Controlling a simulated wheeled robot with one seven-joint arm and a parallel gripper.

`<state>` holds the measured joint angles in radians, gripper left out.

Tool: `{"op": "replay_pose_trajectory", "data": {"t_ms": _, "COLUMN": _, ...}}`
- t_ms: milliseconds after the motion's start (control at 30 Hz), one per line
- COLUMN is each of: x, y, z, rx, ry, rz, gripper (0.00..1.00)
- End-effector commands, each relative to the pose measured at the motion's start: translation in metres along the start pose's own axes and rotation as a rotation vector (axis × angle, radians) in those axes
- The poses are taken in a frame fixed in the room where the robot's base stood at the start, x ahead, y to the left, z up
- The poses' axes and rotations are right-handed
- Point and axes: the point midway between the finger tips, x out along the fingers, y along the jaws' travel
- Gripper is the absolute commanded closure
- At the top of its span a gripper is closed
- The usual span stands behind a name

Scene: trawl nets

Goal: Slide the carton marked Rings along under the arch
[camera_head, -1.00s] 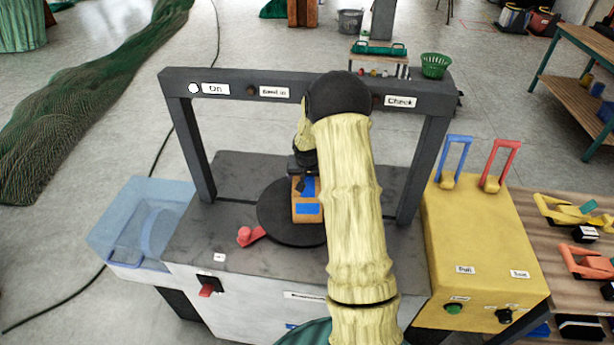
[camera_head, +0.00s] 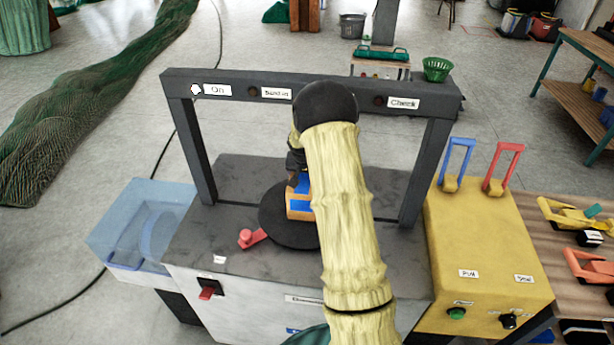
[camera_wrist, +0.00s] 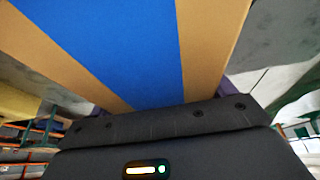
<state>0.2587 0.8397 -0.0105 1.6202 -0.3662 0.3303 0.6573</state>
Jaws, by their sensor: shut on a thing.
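An orange-brown carton with blue panels (camera_head: 299,206) stands on the dark round plate (camera_head: 277,222) on the grey machine top, under the dark arch (camera_head: 227,86). No Rings marking can be read on the side I see. My arm hides the carton's right part. My gripper (camera_head: 298,183) is at the carton's far upper side, partly hidden by my arm. In the wrist view the carton (camera_wrist: 125,45) fills the upper middle, against my gripper (camera_wrist: 160,118), which is shut on it.
The arch carries a lit lamp by "On" and dark lamps by the other labels. A clear blue bin (camera_head: 140,225) stands left. A yellow box (camera_head: 485,240) with blue and red handles stands right.

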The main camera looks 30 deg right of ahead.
Motion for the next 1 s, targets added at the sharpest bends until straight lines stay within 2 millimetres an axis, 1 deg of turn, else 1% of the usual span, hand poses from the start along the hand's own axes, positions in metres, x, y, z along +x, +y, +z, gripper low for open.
{"op": "replay_pose_trajectory", "data": {"t_ms": 67, "x": -0.001, "y": 0.001, "z": -0.002, "rx": 0.001, "ry": 0.004, "rz": 0.0, "gripper": 0.59}}
{"op": "replay_pose_trajectory", "data": {"t_ms": 100, "x": -0.001, "y": 0.001, "z": -0.002, "rx": 0.0, "ry": 0.004, "rz": 0.0, "gripper": 0.12}}
{"op": "replay_pose_trajectory", "data": {"t_ms": 167, "x": -0.001, "y": 0.001, "z": -0.002, "rx": 0.0, "ry": 0.004, "rz": 0.0, "gripper": 0.01}}
{"op": "replay_pose_trajectory", "data": {"t_ms": 433, "x": -0.002, "y": 0.0, "z": -0.001, "rx": -0.001, "ry": 0.003, "rz": -0.001, "gripper": 0.0}}
{"op": "replay_pose_trajectory", "data": {"t_ms": 567, "x": -0.009, "y": 0.0, "z": -0.001, "rx": -0.001, "ry": 0.004, "rz": -0.001, "gripper": 0.0}}
{"op": "replay_pose_trajectory", "data": {"t_ms": 667, "x": -0.02, "y": 0.0, "z": -0.002, "rx": -0.001, "ry": 0.006, "rz": -0.001, "gripper": 0.0}}
{"op": "replay_pose_trajectory", "data": {"t_ms": 833, "x": -0.049, "y": 0.0, "z": -0.002, "rx": 0.0, "ry": 0.007, "rz": -0.002, "gripper": 0.0}}
{"op": "replay_pose_trajectory", "data": {"t_ms": 867, "x": -0.054, "y": 0.0, "z": -0.001, "rx": -0.001, "ry": 0.006, "rz": -0.001, "gripper": 0.0}}
{"op": "replay_pose_trajectory", "data": {"t_ms": 900, "x": -0.053, "y": -0.001, "z": 0.009, "rx": -0.004, "ry": 0.002, "rz": 0.0, "gripper": 0.0}}
{"op": "replay_pose_trajectory", "data": {"t_ms": 1000, "x": -0.059, "y": -0.001, "z": 0.024, "rx": -0.003, "ry": 0.003, "rz": 0.0, "gripper": 0.0}}
